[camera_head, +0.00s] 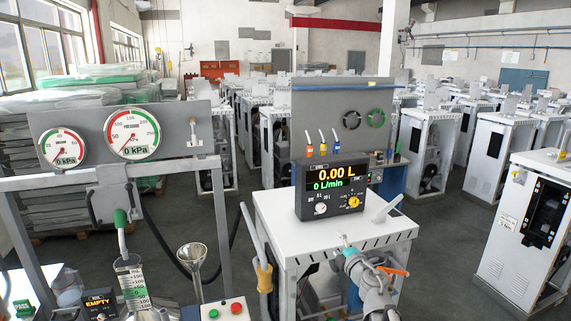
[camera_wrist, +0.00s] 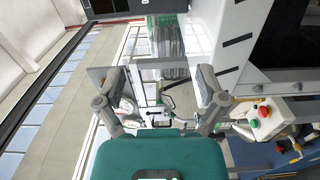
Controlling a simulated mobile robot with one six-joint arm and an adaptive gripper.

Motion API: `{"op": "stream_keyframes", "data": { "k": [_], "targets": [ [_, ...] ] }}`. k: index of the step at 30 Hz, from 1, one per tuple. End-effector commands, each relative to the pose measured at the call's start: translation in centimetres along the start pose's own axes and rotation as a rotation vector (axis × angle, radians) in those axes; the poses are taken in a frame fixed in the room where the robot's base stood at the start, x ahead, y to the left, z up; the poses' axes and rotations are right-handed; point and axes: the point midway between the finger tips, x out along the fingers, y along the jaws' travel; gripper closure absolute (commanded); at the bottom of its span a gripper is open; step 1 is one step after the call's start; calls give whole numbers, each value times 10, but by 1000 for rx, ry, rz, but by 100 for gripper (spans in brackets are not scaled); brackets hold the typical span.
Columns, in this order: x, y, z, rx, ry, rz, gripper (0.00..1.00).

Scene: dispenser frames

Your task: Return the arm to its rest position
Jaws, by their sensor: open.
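My gripper (camera_wrist: 164,84) shows in the wrist view, with its two grey fingers spread wide on either side of its teal body. The space between the fingertips is empty, and the fingers touch nothing that I can make out. Behind them the wrist view shows the hall tilted on its side. In the head view, grey rounded parts with a teal piece stand in front of the white dispenser cabinet (camera_head: 302,219), low and right of centre. I cannot tell for sure there how my gripper stands.
A display box (camera_head: 332,187) reading 0.00 L sits on the cabinet. At left are a gauge panel (camera_head: 90,150), a graduated cylinder (camera_head: 131,282) and a metal funnel (camera_head: 193,258). A button box (camera_head: 228,309) is at the bottom. Another white cabinet (camera_head: 510,265) stands right, with floor between.

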Motion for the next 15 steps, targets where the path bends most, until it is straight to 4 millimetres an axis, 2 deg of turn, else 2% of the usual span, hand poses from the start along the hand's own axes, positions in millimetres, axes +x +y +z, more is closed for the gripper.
{"op": "stream_keyframes", "data": {
  "k": [5, 15],
  "targets": [
    [0, 0, 1, 0, -1, 0, 11],
    [-3, 4, 20, 79, -107, 31, 11]
  ]
}}
